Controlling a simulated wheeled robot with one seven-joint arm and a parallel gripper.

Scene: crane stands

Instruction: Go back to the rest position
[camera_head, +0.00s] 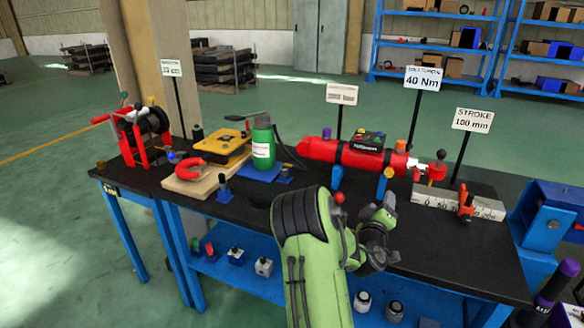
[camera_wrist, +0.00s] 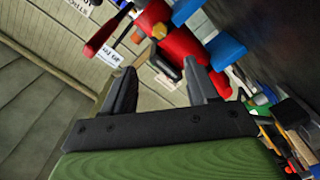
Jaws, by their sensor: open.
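My gripper (camera_wrist: 158,66) is open in the wrist view, with its two dark fingers apart and nothing held between them. Beyond the fingertips the wrist view shows a red cylinder (camera_wrist: 175,42), tilted in the picture. In the head view my green arm reaches over the front edge of the black-topped bench (camera_head: 430,243). My wrist is in front of the red cylinder (camera_head: 322,149), on its near side. The fingers cannot be made out clearly in the head view.
The bench also holds a red reel (camera_head: 131,133), a yellow device (camera_head: 219,149), a green bottle (camera_head: 263,146) and a grey scale block (camera_head: 436,198). Sign posts stand behind them, including the 40 Nm sign (camera_head: 423,78). A blue machine (camera_head: 547,218) stands at right. Green floor is open at left.

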